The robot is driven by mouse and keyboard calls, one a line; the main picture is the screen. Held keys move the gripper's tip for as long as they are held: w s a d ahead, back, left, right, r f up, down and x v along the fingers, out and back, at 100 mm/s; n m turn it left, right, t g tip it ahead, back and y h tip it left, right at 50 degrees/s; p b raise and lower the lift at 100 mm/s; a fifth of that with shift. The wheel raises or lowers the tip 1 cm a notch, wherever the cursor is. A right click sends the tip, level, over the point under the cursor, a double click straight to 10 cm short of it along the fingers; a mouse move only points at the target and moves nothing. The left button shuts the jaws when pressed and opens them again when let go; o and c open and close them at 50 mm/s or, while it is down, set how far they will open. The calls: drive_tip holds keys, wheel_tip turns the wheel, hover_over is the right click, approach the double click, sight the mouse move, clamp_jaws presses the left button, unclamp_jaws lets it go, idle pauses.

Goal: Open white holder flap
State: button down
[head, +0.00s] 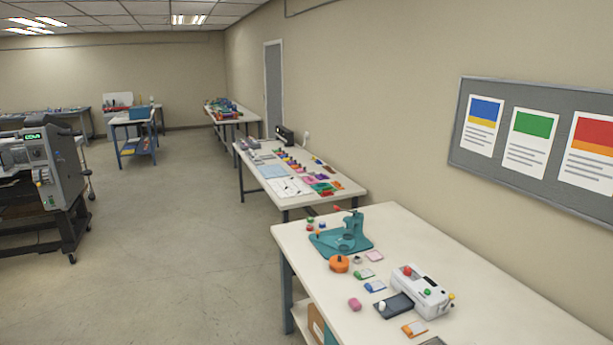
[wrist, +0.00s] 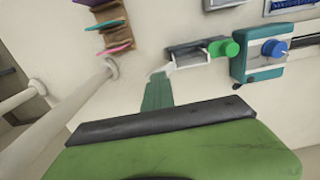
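No gripper shows in the head view.
The wrist view shows a small grey-white open box (wrist: 188,58) beside a green knob (wrist: 224,48), and a teal box (wrist: 257,66) with a blue knob. The near table (head: 480,280) also bears a teal press (head: 350,236).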

drive_tip(key=r+p, duration=0.2)
drive_tip(key=r, duration=0.1)
drive_tip(key=shift+s, duration=0.35)
drive_tip(key=r+p, duration=0.1)
drive_tip(key=w+r+p, duration=0.1)
drive_tip(key=r+p, duration=0.1)
drive_tip(key=shift+w+a, duration=0.2)
drive_tip(key=shift+w, duration=0.05)
drive_tip(key=w+a+f+n+b, duration=0.15)
drive_tip(key=w+a, duration=0.35)
drive_tip(key=w, duration=0.5)
drive_tip(key=w+a+f+n+b, duration=0.1)
drive_tip(key=w+a+n, duration=0.2)
drive_tip(key=w+a, duration=0.45)
drive_tip(key=w+a+f+n+b, duration=0.15)
drive_tip(key=w+a, duration=0.25)
drive_tip(key=w, duration=0.7)
drive_tip(key=w+a+f+n+b, duration=0.1)
drive_tip(key=w+a+n, duration=0.1)
drive_tip(key=w+a, duration=0.55)
drive_tip(key=w+a+f+n+b, duration=0.1)
drive_tip(key=w+a+n, duration=0.25)
drive_tip(key=a, duration=0.75)
drive_tip(key=a+f+n+b, duration=0.2)
drive_tip(key=a, duration=2.2)
drive_tip(key=shift+w+f, duration=0.25)
drive_tip(key=shift+w, duration=0.2)
